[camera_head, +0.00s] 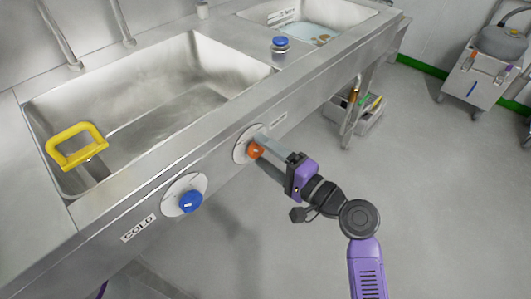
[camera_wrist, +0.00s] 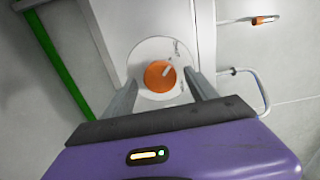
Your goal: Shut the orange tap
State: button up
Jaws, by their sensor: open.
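The orange tap (camera_head: 256,151) is a round knob on a white disc on the front panel of the steel sink unit. In the wrist view the orange tap (camera_wrist: 159,76) lies between and beyond the fingertips, with a pale mark on its face pointing to the upper right. My gripper (camera_head: 259,144) is at the knob in the head view, with its fingers partly covering the disc. In the wrist view my gripper (camera_wrist: 158,85) is open, one finger on each side of the knob. I cannot tell whether the fingers touch it.
A yellow handle (camera_head: 76,146) lies at the left of the large basin (camera_head: 215,65). A blue-lidded jar (camera_head: 280,45) stands on the rim.

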jog(key=v, duration=0.8)
dwell(0.4)
